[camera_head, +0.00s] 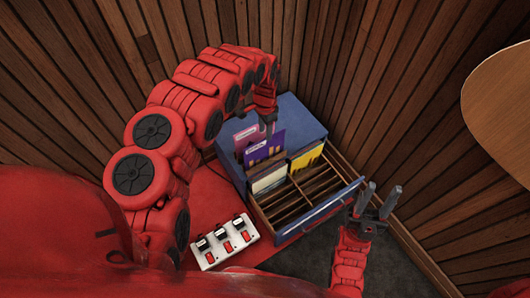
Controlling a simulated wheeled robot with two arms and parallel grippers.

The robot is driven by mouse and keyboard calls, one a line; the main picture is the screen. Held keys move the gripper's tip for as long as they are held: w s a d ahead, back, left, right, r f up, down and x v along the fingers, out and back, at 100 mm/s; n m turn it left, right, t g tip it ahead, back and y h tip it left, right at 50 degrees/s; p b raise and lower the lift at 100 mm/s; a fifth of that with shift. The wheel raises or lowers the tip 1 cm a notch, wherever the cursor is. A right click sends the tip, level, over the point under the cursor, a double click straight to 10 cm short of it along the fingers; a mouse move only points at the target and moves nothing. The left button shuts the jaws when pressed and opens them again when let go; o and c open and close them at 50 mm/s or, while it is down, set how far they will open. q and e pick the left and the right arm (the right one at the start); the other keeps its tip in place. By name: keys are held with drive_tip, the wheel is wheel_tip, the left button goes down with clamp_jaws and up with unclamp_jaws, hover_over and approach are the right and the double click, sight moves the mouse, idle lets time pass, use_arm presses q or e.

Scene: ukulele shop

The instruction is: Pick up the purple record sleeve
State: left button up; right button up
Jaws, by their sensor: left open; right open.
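The purple record sleeve (262,151) stands upright in a blue record bin (298,120), among other sleeves. My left gripper (268,127) reaches down from above at the sleeve's upper edge. Its small dark fingers overlap the sleeve in the picture, and I cannot tell whether they touch it or straddle it. The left gripper is open. The lower part of the purple sleeve is hidden by the sleeves and dividers in front. My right gripper (379,202) is open and empty, beside the bin's front right corner.
A pink sleeve (244,136) stands behind the purple one, a cream sleeve (268,181) in front, and a yellow sleeve (307,158) to the right. Wooden slots (318,187) at the front are empty. A white switch panel (224,243) lies left of the bin. Wood-slat walls close in behind.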

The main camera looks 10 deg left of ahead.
use_arm(q)
drive_tip(key=b, duration=0.2)
hover_over(265, 149)
drive_tip(key=f, duration=0.8)
drive_tip(key=shift+s+d+f, duration=0.1)
drive_tip(key=shift+s+d, duration=0.05)
drive_tip(key=shift+s, duration=0.05)
drive_tip(key=shift+w+f+b, duration=0.15)
drive_tip(key=shift+f+b, duration=0.6)
drive_tip(key=shift+f, duration=0.55)
drive_tip(key=shift+w+f+b, duration=0.15)
drive_tip(key=shift+f+b, duration=0.55)
drive_tip(key=shift+f, duration=0.6)
drive_tip(key=shift+a, duration=0.2)
drive_tip(key=shift+c, duration=0.2)
clamp_jaws()
